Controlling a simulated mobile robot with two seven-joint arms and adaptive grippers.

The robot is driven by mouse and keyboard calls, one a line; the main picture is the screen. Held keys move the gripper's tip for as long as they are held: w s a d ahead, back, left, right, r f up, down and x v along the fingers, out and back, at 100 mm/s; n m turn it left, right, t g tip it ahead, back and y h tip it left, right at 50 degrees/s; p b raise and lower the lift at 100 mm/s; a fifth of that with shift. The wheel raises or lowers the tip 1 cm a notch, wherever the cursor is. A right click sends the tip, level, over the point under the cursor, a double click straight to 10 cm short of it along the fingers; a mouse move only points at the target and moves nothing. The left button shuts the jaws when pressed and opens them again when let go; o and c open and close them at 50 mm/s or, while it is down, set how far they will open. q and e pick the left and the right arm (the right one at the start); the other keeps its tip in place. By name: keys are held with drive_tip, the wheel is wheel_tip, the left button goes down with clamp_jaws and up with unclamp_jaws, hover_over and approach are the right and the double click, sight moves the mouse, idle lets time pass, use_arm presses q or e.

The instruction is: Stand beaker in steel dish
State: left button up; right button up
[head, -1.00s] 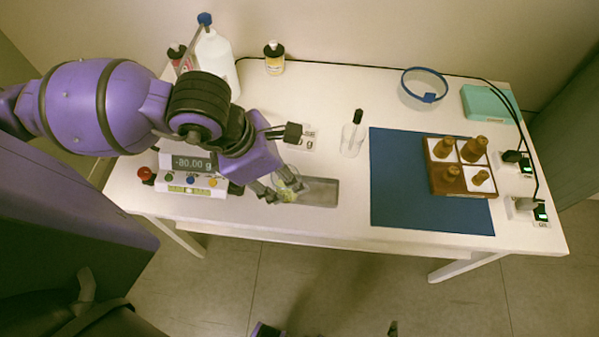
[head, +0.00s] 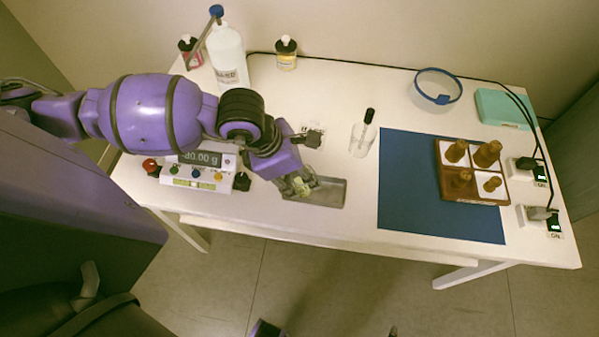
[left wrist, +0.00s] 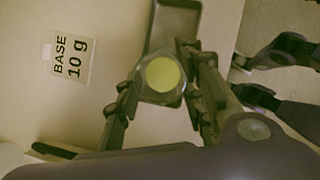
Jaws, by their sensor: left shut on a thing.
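The beaker (left wrist: 163,78) is clear with yellow-green contents. My left gripper (head: 301,185) is shut around it, with one finger on each side in the left wrist view (left wrist: 158,92). The steel dish (head: 331,192) is a shallow grey rectangular tray near the table's front edge, also seen in the left wrist view (left wrist: 196,20). The beaker is at the dish's left end and overlaps it in both views. I cannot tell whether its base touches the dish floor. My fingers hide part of the beaker.
The scale (head: 205,178) stands left of the dish. White table surface lies between dish and mat.

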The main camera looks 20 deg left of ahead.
use_arm(q)
drive_tip(key=shift+f, duration=0.15)
drive_tip(key=o, duration=1.2)
drive_tip(key=shift+c, duration=0.2)
drive_tip(key=shift+r, duration=0.3)
drive_tip(key=v, duration=1.1)
drive_tip(key=shift+a+r+p, duration=0.2)
drive_tip(key=shift+r+p, duration=0.1)
drive_tip(key=shift+p, duration=0.1)
drive_tip(key=shift+s, duration=0.1)
